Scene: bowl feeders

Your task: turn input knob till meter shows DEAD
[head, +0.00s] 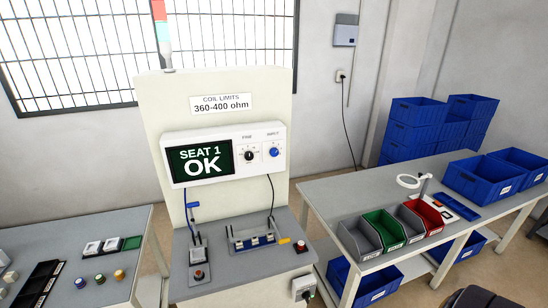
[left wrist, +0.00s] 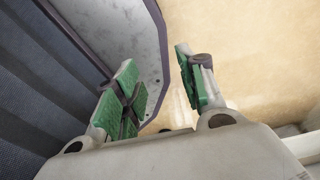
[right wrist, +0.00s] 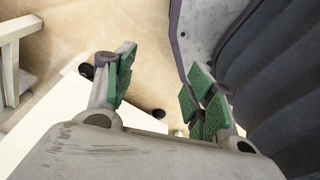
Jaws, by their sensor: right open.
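The meter (head: 224,153) is a white box fixed on a tall cream panel. Its dark screen (head: 201,162) reads "SEAT 1 OK". To the right of the screen are a black knob (head: 249,155) and a blue knob (head: 274,152). The small labels above them are hard to read; the one over the blue knob looks like "INPUT". My left gripper (left wrist: 157,62) is open and empty in the left wrist view. My right gripper (right wrist: 158,66) is open and empty in the right wrist view. Neither gripper shows in the head view, and both are away from the knobs.
Below the meter, a grey bench (head: 240,278) carries fixtures, cables and a red button (head: 301,247). A left table (head: 60,250) holds small parts and trays. A right table (head: 330,200) holds coloured bins, a magnifier (head: 415,183) and blue crates (head: 475,182). Space before the meter is clear.

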